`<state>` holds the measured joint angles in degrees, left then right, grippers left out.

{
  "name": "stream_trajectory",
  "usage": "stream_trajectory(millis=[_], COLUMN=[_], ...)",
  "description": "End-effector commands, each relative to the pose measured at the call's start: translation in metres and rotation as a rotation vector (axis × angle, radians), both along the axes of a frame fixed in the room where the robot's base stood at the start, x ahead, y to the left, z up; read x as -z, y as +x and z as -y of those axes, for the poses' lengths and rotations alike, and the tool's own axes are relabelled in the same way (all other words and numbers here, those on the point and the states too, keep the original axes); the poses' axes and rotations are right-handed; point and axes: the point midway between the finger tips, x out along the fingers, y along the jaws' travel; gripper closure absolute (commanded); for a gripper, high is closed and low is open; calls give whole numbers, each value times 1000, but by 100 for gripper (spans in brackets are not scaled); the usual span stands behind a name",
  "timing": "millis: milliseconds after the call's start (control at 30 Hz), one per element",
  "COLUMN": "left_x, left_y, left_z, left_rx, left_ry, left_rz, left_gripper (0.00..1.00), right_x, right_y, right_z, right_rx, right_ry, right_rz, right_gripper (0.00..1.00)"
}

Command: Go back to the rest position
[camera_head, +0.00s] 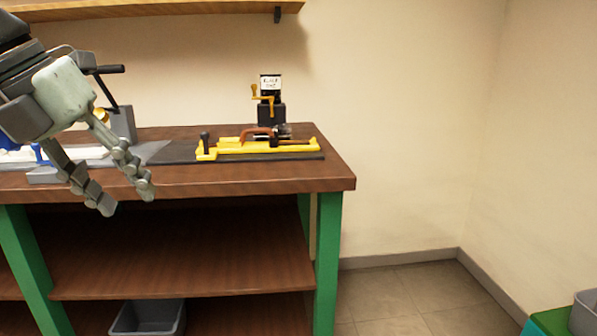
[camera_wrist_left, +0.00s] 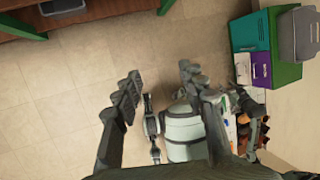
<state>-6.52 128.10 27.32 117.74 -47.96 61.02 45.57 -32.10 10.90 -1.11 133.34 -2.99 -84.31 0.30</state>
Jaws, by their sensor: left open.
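My left gripper (camera_head: 124,199) comes in from the upper left of the head view, in front of the workbench's front edge. Its two fingers are spread apart with nothing between them. In the left wrist view its fingers (camera_wrist_left: 158,85) are also apart, with the tiled floor and part of my own body behind them. On the brown workbench (camera_head: 250,184) lies a yellow fixture (camera_head: 265,146) on a dark mat. A black device with a white label (camera_head: 270,83) stands behind the fixture.
A wooden shelf (camera_head: 150,9) hangs on the wall above the bench. A grey bin (camera_head: 147,318) sits on the bench's bottom shelf. Coloured boxes (camera_wrist_left: 263,48) stand at the right in the wrist view.

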Motion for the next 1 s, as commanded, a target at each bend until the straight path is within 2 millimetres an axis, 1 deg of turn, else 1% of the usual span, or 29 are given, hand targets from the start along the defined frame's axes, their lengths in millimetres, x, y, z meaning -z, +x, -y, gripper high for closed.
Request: stream_trajectory(millis=[33,167,267,300,367,400,467,533,567,600,667,700,767,800,867,900,967,1000], left_x=[1,-1,-5,-7,-8,-7,-1,16,27,46,80,105,144,172,215,243,286,313], left_y=[6,26,47,57,74,86,103,119,124,129,131,130,125,118,106,95,77,64], left_z=[4,11,8,3,-10,-23,-48,-83,-100,-122,-153,-171,-193,-204,-217,-222,-225,-223], left_rx=[-2,-25,-77,-114,-190,-256,-375,-541,-621,-734,-914,-1030,-1201,-1312,-1475,-1581,-1735,-1834], left_ry=[-90,-332,-556,-659,-819,-927,-1075,-1224,-1279,-1342,-1416,-1449,-1478,-1485,-1484,-1473,-1447,-1422], left_rz=[14,72,136,168,224,266,327,393,419,450,486,502,515,516,508,496,468,441], left_gripper=[59,59,59,59,59,59,59,59,59,59,59,59,59,59,59,59,59,59], right_x=[2,5,8,9,12,15,18,23,25,27,30,31,34,35,38,40,43,44], right_y=[2,5,4,5,5,4,4,5,5,5,8,9,11,12,13,13,12,11], right_z=[0,0,0,0,-1,-1,-1,-1,-1,-1,-2,-2,-2,-2,-3,-3,-3,-4], right_rx=[0,-1,-2,-2,-4,-4,-5,-5,-4,-4,-4,-4,-2,-3,-3,-2,-2,-2], right_ry=[1,2,4,5,8,9,11,13,14,16,19,20,21,23,26,27,29,30], right_rz=[1,2,-4,-2,-5,-8,-11,-15,-16,-17,-14,-14,-14,-11,-11,-13,-18,-19], right_gripper=[59,59,59,59,59,59,59,59,59,59,59,59,59,59,59,59,59,59])
